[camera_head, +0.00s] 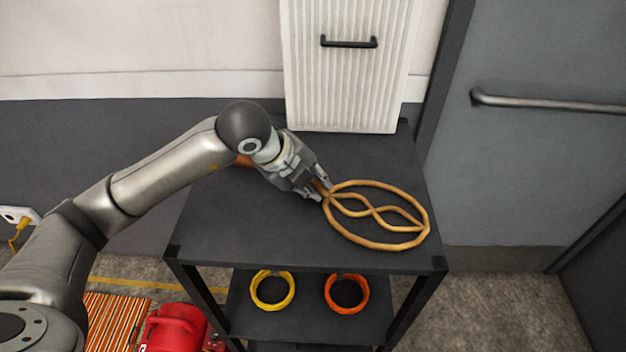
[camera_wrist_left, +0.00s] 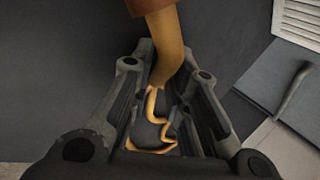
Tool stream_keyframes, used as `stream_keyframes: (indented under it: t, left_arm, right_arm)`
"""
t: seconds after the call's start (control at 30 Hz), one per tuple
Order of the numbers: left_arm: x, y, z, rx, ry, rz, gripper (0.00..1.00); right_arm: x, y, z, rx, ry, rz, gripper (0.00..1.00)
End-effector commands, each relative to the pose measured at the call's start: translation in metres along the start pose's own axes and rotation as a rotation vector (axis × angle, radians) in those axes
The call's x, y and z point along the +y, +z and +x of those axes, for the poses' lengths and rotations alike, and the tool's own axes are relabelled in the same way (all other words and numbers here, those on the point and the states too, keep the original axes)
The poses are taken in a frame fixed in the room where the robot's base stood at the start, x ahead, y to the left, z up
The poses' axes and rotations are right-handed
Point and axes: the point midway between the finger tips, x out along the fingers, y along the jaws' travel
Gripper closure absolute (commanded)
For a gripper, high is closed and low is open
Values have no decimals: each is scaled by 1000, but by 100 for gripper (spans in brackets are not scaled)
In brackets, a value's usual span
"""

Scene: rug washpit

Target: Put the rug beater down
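The rug beater (camera_head: 378,213) has a tan looped head with a twisted middle. Its head lies flat over the right front part of the dark top of the shelf unit (camera_head: 230,235); I cannot tell whether it touches. My left gripper (camera_head: 322,190) is shut on the beater's neck, just behind the loop. In the left wrist view the beater's curved neck (camera_wrist_left: 168,45) runs between the two fingers (camera_wrist_left: 166,95), with a brown grip at the top edge. The gripper hides part of the handle in the head view. My right gripper is not in view.
A white ribbed panel with a black handle (camera_head: 345,75) stands at the back of the top. Yellow (camera_head: 272,306) and orange (camera_head: 362,305) rings lie on the lower shelf. A red machine (camera_head: 175,328) stands on the floor. The top's left front is clear.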

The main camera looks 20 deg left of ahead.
Motion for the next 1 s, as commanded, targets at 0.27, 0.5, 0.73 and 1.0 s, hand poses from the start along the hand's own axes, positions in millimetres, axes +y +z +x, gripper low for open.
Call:
stream_keyframes:
  t: [0.27,0.5,0.73,1.0]
  left_arm:
    - [0,0,0,0,-1,0,65]
    - [-1,0,-6,-1,-3,1,65]
    - [-2,1,-47,-4,-7,1,65]
    - [-1,1,-100,-2,-3,1,65]
  right_arm:
    - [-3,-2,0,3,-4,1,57]
    - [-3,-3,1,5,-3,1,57]
    - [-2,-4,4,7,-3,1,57]
    - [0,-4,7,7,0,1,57]
